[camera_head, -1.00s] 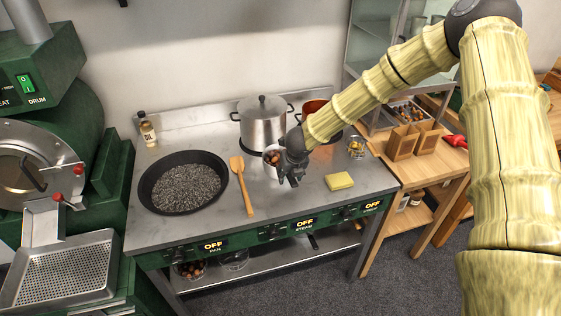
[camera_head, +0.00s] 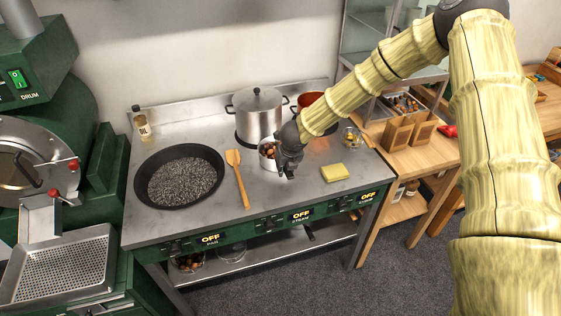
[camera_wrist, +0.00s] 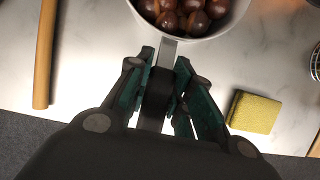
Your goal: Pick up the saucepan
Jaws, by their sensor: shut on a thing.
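The saucepan (camera_head: 267,155) is a small light metal pan holding brown chestnuts, on or just above the steel worktop in the head view; whether it touches the top I cannot tell. In the wrist view its bowl (camera_wrist: 243,8) is at the top edge, cut off by the frame, with glossy chestnuts inside. Its flat metal handle (camera_wrist: 165,56) runs down between my fingers. My gripper (camera_head: 286,170) is shut on that handle, and in the wrist view its green-padded fingers (camera_wrist: 166,85) flank it. Part of the pan is hidden behind my gripper in the head view.
A lidded pot (camera_head: 257,115) stands close behind the saucepan. A wooden spatula (camera_head: 239,180) and a wide pan of dark gravel (camera_head: 180,177) lie left. A yellow sponge (camera_head: 335,172) lies right. An orange-red pot (camera_head: 308,103) is partly hidden behind my arm.

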